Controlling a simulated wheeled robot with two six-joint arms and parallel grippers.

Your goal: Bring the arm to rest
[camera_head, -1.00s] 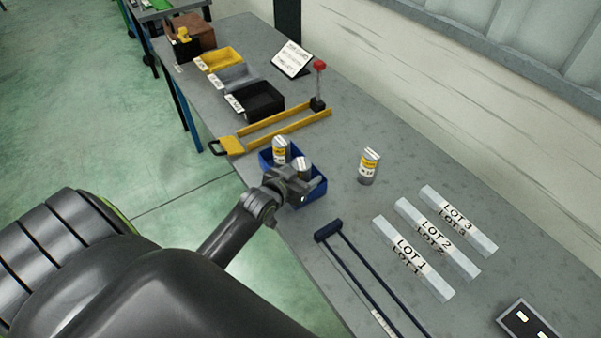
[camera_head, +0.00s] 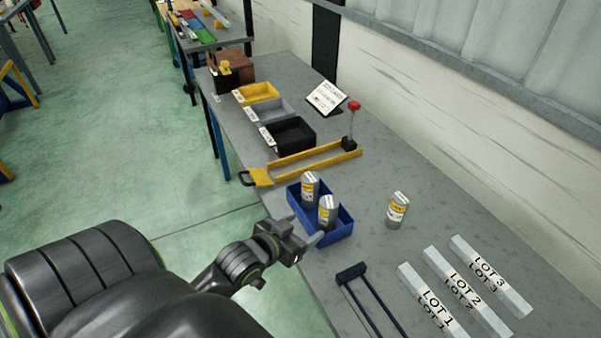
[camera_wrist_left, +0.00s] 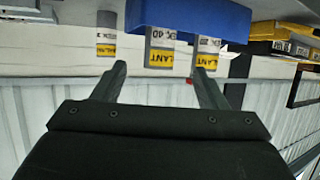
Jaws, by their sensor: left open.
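My left gripper (camera_head: 298,247) is open and empty, at the near left edge of the bench beside the blue bin. In the left wrist view its two fingers (camera_wrist_left: 160,82) stand apart with nothing between them. The blue bin (camera_head: 340,232) holds two labelled cans: a rear can (camera_head: 310,188) and a nearer can (camera_head: 327,212). The bin's wall also shows in the left wrist view (camera_wrist_left: 190,14), with yellow-labelled cans (camera_wrist_left: 160,50) by it. A third can (camera_head: 397,210) stands upright on the bench to the right of the bin. My right gripper is not in view.
The grey bench (camera_head: 400,145) carries a yellow-railed frame (camera_head: 305,163), a black bin (camera_head: 290,136), a grey bin (camera_head: 265,109), a yellow bin (camera_head: 256,92) and a sign (camera_head: 326,97). LOT strips (camera_head: 466,285) and a dark-blue frame (camera_head: 365,300) lie nearer. The floor (camera_head: 140,160) on the left is clear.

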